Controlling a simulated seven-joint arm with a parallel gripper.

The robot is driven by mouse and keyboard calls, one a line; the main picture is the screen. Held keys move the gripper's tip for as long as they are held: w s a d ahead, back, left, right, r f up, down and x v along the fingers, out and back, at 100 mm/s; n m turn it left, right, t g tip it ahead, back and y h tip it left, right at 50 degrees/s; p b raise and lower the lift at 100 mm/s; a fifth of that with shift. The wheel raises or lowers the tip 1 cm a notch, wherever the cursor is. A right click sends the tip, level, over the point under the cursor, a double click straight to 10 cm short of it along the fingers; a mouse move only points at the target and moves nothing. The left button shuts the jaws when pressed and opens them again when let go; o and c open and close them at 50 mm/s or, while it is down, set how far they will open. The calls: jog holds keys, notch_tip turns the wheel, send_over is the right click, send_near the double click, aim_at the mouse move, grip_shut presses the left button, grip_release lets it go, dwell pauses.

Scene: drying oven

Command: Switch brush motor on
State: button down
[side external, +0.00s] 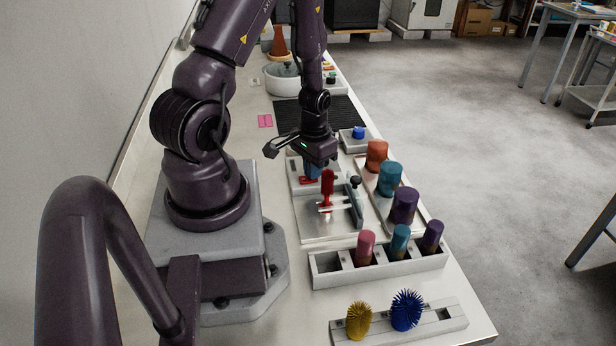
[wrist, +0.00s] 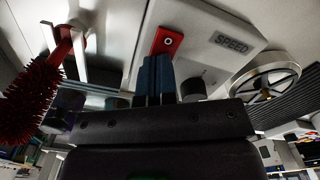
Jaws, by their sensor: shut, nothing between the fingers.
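The brush motor unit (side external: 320,228) is a pale metal station on the bench with an upright red brush (side external: 327,186). The bristly red brush also shows at the left of the wrist view (wrist: 30,100). The unit's control box (wrist: 215,25) carries a label reading SPEED. A red switch (wrist: 167,40) with a white ring mark is on it, and a dark knob (wrist: 193,88) is beside it. My gripper (side external: 313,175) is low over the box. Its blue fingers (wrist: 156,62) are shut and empty, their tips at the red switch's near edge. I cannot tell whether they touch it.
A rack of several coloured cylinders (side external: 372,258) stands in front of the unit, and more stand on a tray (side external: 422,217) to its right. A rack with yellow and blue brushes (side external: 380,328) is nearest. A black ribbed mat (side external: 345,112) lies behind.

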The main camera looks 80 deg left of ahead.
jog(key=shift+f, duration=0.15)
jog(key=shift+r, duration=3.55)
jog(key=d+r+m+t, duration=0.2)
jog(key=d+r+m, duration=0.1)
jog(key=d+r, duration=0.6)
jog(key=d+r+m+t, duration=0.3)
jog(key=d+r, duration=0.7)
jog(key=r, duration=0.5)
jog(key=shift+s+t, duration=0.2)
jog(key=shift+t, duration=0.1)
